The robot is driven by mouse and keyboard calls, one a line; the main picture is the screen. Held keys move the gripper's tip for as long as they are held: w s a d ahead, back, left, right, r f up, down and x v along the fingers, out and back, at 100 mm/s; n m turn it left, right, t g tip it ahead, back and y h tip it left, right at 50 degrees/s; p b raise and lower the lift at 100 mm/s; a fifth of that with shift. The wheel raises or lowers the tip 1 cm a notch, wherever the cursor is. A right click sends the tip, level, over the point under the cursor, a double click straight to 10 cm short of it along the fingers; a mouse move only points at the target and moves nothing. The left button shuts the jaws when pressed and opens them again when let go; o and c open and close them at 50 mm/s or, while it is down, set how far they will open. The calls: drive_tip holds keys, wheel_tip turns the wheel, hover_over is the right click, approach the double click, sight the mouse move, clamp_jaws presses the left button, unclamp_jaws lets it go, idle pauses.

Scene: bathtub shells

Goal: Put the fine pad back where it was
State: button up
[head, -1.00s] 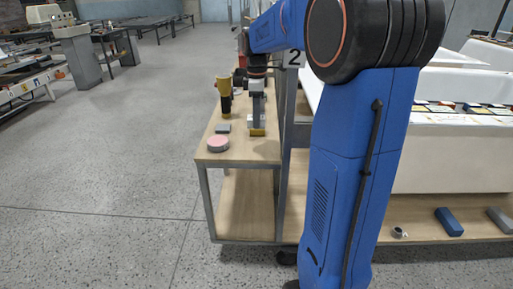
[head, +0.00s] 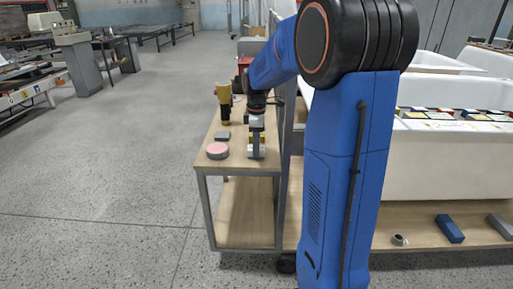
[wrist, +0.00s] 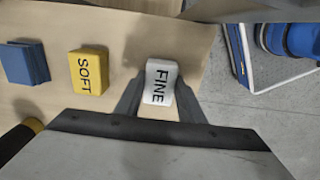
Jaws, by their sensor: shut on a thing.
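The fine pad (wrist: 159,82) is a white block with the word FINE on it. In the wrist view it sits between the two fingers of my gripper (wrist: 157,92), which is shut on it. In the head view my gripper (head: 256,146) points down over the near end of the wooden bench, with the white pad (head: 256,153) at its fingertips. I cannot tell whether the pad touches the bench top. A yellow pad marked SOFT (wrist: 88,72) lies to its left in the wrist view, with a gap. A blue pad (wrist: 24,63) lies farther left.
A pink-topped round thing (head: 217,151) and a small grey block (head: 222,136) lie on the bench left of my gripper. A yellow and black tool (head: 225,103) stands behind them. White bathtub shells (head: 455,150) stand to the right.

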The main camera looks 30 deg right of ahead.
drive_tip(key=o, duration=1)
drive_tip(key=shift+f, duration=0.1)
wheel_tip(320, 180, up, 12)
drive_tip(key=shift+r, duration=0.15)
idle(0.4)
